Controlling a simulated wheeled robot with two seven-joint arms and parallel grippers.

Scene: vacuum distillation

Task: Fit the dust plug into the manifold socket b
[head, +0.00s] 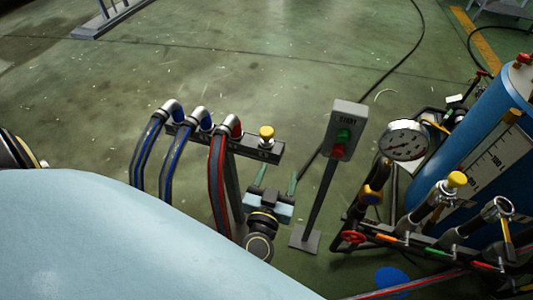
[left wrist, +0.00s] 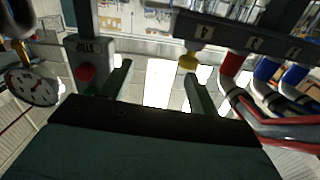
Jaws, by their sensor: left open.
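A yellow plug (head: 266,132) stands upright at the right end of the dark hose manifold (head: 262,149). A second yellow cap (head: 457,180) tops a metal stub on the pipework at right; beside it is an open metal ring fitting (head: 503,205). I cannot tell which opening is socket b. My left gripper (head: 278,170) is open and empty, just below the manifold's right end in the head view. My right gripper is not in view.
Two blue hoses (head: 150,150) and a red hose (head: 217,170) run from the manifold. A button post (head: 345,125) and a pressure gauge (head: 404,140) stand to the right of my left gripper, before a blue cylinder (head: 480,115). Open floor lies beyond.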

